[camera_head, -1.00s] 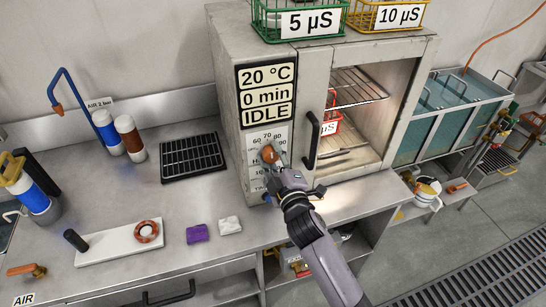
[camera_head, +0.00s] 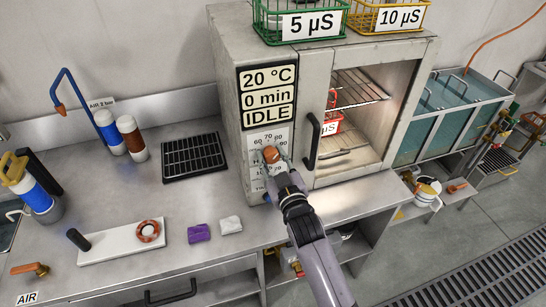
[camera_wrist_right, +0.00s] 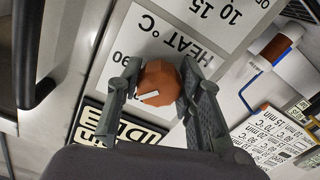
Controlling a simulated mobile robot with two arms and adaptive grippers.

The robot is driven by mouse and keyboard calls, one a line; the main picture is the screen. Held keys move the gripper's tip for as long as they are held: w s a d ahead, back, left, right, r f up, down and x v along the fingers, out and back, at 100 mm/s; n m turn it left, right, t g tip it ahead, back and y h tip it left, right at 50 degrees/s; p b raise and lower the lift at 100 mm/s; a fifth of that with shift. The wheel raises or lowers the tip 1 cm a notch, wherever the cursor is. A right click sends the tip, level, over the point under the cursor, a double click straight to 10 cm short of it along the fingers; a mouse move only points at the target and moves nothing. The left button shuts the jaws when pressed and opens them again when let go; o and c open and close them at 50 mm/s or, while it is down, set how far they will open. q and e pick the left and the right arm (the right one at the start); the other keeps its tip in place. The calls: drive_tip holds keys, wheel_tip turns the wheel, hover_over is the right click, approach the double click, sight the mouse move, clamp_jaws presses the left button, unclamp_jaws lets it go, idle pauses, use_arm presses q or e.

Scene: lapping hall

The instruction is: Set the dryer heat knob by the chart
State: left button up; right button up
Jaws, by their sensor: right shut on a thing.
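The heat knob (camera_head: 270,154) is a reddish-brown dial on the white scale plate (camera_head: 256,184) of the grey dryer (camera_head: 226,92), below its display (camera_head: 267,95) reading 20 °C, 0 min, IDLE. My right gripper (camera_head: 272,162) is shut on the knob. In the right wrist view, my fingers (camera_wrist_right: 162,88) sit on both sides of the knob (camera_wrist_right: 160,78). Its white mark points left and slightly down; fingers hide much of the scale. A white card with rows of min values (camera_wrist_right: 268,140) shows at the lower right there. My left gripper is out of view.
The dryer's door handle (camera_head: 312,143) stands just right of the knob. A black grid tray (camera_head: 194,157), purple block (camera_head: 199,233), white block (camera_head: 230,225) and a white board (camera_head: 105,244) lie on the counter. Green (camera_head: 268,25) and yellow (camera_head: 365,18) baskets sit on the dryer.

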drive_tip(key=shift+f, duration=0.15)
idle(0.4)
drive_tip(key=o, duration=1.2)
drive_tip(key=shift+c, duration=0.2)
drive_tip(key=shift+s, duration=0.1)
drive_tip(key=v, duration=1.2)
